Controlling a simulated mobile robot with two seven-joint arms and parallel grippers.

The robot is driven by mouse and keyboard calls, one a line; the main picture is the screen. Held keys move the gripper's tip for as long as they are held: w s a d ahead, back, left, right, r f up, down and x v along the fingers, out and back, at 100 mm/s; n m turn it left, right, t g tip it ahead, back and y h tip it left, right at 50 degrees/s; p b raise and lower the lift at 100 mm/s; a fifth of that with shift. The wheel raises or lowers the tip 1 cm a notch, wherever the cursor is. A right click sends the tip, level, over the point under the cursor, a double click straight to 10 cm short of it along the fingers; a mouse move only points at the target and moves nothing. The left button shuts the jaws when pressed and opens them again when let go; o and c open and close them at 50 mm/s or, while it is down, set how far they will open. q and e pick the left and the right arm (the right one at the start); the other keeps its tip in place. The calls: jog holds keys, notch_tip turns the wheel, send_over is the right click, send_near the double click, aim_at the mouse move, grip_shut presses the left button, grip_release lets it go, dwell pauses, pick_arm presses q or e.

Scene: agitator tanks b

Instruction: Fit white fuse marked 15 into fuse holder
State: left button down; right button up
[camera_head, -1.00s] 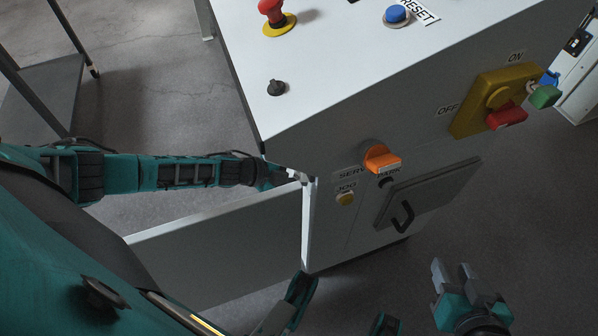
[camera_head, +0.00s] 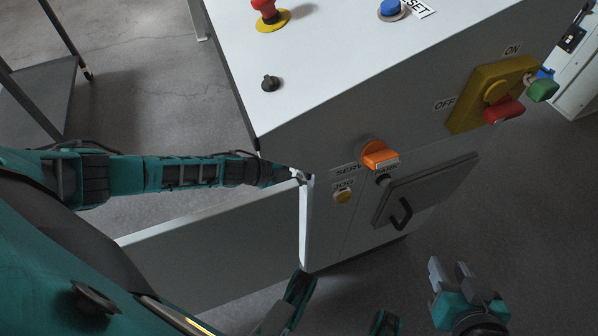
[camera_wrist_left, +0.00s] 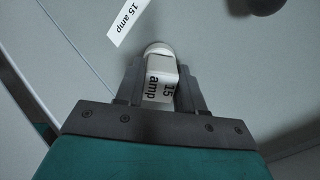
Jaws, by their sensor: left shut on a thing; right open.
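The white fuse (camera_wrist_left: 160,90), marked "15 amp", is between the fingers of my left gripper (camera_wrist_left: 158,72) in the left wrist view. The gripper is shut on it. A round white part (camera_wrist_left: 157,47) shows just beyond the fingertips; whether it is the fuse's end or the holder, I cannot tell. A "15 amp" label (camera_wrist_left: 128,20) is on the pale panel above it. In the head view my left gripper is at the cabinet's open door edge, mostly hidden. My right gripper (camera_head: 449,268) is open and empty, low at the right, away from the cabinet.
The cabinet door (camera_head: 215,240) stands open beside my left arm. The cabinet front carries an orange knob (camera_head: 378,154), a yellow switch plate (camera_head: 470,112) and a dark handled panel (camera_head: 425,190). A dark round thing (camera_wrist_left: 255,5) sits top right in the wrist view.

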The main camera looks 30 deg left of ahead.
pick_arm(q)
jog(key=shift+w+d+f, duration=0.15)
jog(key=shift+w+d, duration=0.05)
jog(key=c, duration=0.6)
grip_release()
pick_arm(e)
jog(key=shift+f, duration=0.15)
pick_arm(q)
jog(key=p+v, duration=0.4)
jog(key=v, duration=0.8)
jog(key=shift+s+a+r+p, duration=0.2)
jog(key=shift+s+a+p, duration=0.05)
jog(key=shift+p, duration=0.05)
pick_arm(e)
jog(key=shift+s+d+r, duration=0.15)
jog(key=shift+d+r, duration=0.15)
jog(key=shift+r, duration=0.35)
jog(key=shift+s+d+r, duration=0.1)
jog(key=shift+d+r, duration=0.2)
jog(key=shift+r, duration=0.3)
jog(key=shift+s+a, duration=0.1)
